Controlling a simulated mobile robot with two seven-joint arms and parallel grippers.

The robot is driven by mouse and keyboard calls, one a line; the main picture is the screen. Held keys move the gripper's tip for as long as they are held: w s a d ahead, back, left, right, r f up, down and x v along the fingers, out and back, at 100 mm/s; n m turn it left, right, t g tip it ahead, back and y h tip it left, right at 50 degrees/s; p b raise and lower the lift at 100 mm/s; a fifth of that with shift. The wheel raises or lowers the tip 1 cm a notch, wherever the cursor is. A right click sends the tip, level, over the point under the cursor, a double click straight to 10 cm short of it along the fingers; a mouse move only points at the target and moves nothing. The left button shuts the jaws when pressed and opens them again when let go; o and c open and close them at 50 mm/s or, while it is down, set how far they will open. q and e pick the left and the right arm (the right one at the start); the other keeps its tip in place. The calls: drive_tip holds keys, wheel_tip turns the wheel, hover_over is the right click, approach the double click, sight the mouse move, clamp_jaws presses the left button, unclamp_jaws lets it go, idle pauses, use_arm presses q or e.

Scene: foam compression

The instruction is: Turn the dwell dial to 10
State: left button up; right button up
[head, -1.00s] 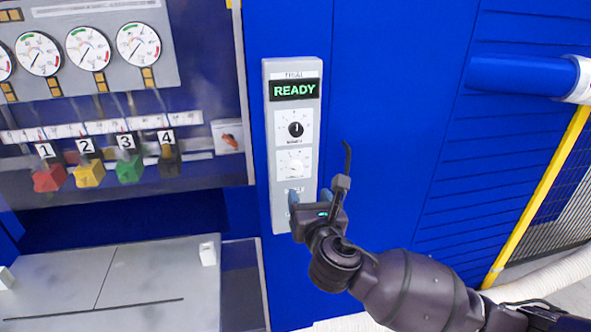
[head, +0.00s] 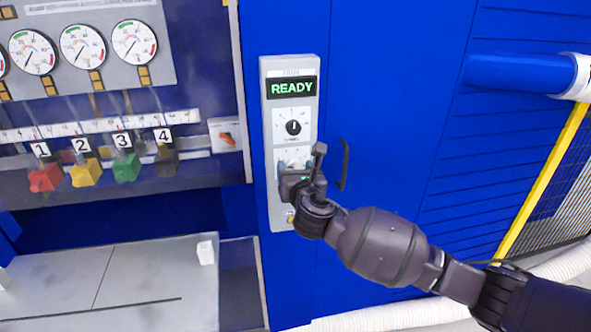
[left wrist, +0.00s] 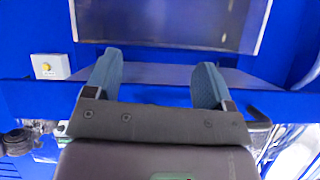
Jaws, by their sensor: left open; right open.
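The grey control panel (head: 268,130) shows a green READY display (head: 292,87). Below it is a black dial (head: 293,127) on a white scale plate, and under that a second, white-scaled dial plate (head: 291,154), now mostly covered. The labels are too small for me to read, so I cannot tell which dial is the dwell one. My right gripper (head: 294,165) is open at the lower dial, whose knob it hides; I cannot tell whether it touches. My left gripper (left wrist: 156,78) is open and empty in the left wrist view, away from the panel.
A small yellow button (head: 290,216) is low on the panel. A black handle (head: 344,164) is on the blue door just right of my right gripper. Gauges (head: 83,46) and numbered coloured knobs (head: 125,168) are at left. A grey table (head: 140,275) lies lower left.

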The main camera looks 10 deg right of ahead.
drive_tip(key=c, duration=0.9)
